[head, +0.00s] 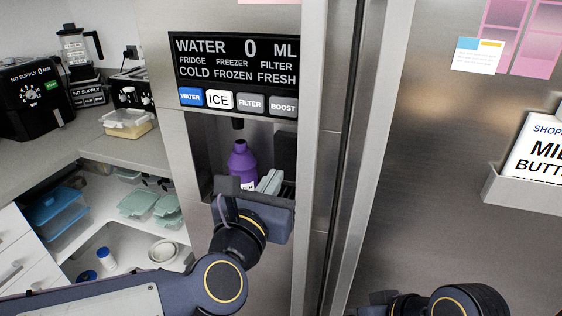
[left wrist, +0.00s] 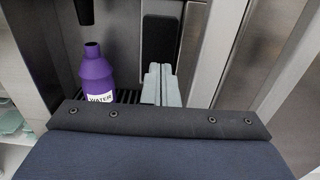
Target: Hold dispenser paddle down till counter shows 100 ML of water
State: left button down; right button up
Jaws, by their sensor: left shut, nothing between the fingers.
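The dispenser display (head: 238,62) reads WATER 0 ML, and the WATER button (head: 191,97) below it is blue. A purple bottle labelled WATER (head: 242,160) stands upright in the recess under the dark nozzle (head: 238,124). The bottle also shows at the left in the left wrist view (left wrist: 96,72). The dark paddle (left wrist: 159,38) is at the back of the recess, right of the bottle. My left gripper (head: 270,181) is shut and empty, its pale fingers (left wrist: 161,85) pointing into the recess below the paddle. They look apart from it. My right gripper is out of view.
The recess side wall (left wrist: 220,45) is close right of the fingers, and a slotted drip tray (left wrist: 127,96) lies below. The fridge door handles (head: 350,150) stand to the right. A counter with appliances (head: 35,100) and open shelves with containers (head: 150,210) are at left.

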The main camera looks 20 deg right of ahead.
aim_at(285, 156)
pick_arm(q)
jog(key=p+x, duration=0.1)
jog(key=x, duration=0.3)
jog(key=shift+w+d, duration=0.2)
jog(key=shift+w, duration=0.1)
jog(key=shift+w+d+f+b, duration=0.25)
jog(key=shift+w+b, duration=0.1)
jog(key=shift+b, duration=0.15)
jog(key=shift+w+d+b, duration=0.15)
jog(key=shift+w+b, duration=0.1)
jog(key=shift+b, duration=0.15)
jog(key=shift+w+r, duration=0.1)
jog(key=shift+r, duration=0.15)
jog(key=shift+w+r, duration=0.1)
jog(key=shift+w, duration=0.1)
dwell(1.5)
